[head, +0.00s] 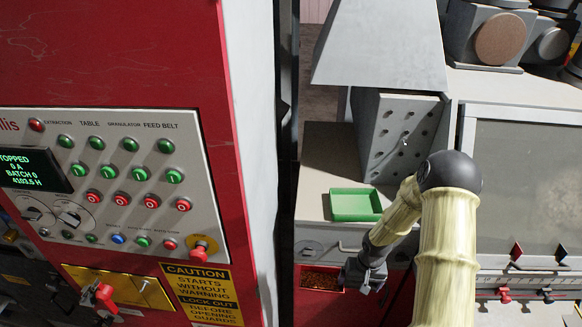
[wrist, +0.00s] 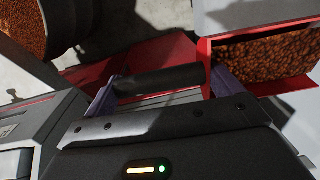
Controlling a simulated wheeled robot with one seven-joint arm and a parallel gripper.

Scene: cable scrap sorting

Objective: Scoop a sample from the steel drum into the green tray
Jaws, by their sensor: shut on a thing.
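The green tray (head: 356,205) sits on the grey bench in the head view, with its inside looking empty. My gripper (wrist: 160,84) is shut on the black handle of a red scoop (wrist: 203,48). Copper-brown granules (wrist: 262,48) fill much of the scoop's pan in the wrist view. In the head view, the scoop (head: 320,291) is in front of and below the tray, apart from it, next to my gripper (head: 362,277). A round dark-rimmed container of similar granules, apparently the steel drum (wrist: 55,22), shows at the wrist view's upper left, apart from the scoop.
A red cabinet with a control panel (head: 125,190) stands at left. A perforated grey block (head: 398,135) under a hood (head: 380,45) stands behind the tray. A framed grey panel (head: 525,185) is at right. Bare bench (head: 320,165) shows behind the tray.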

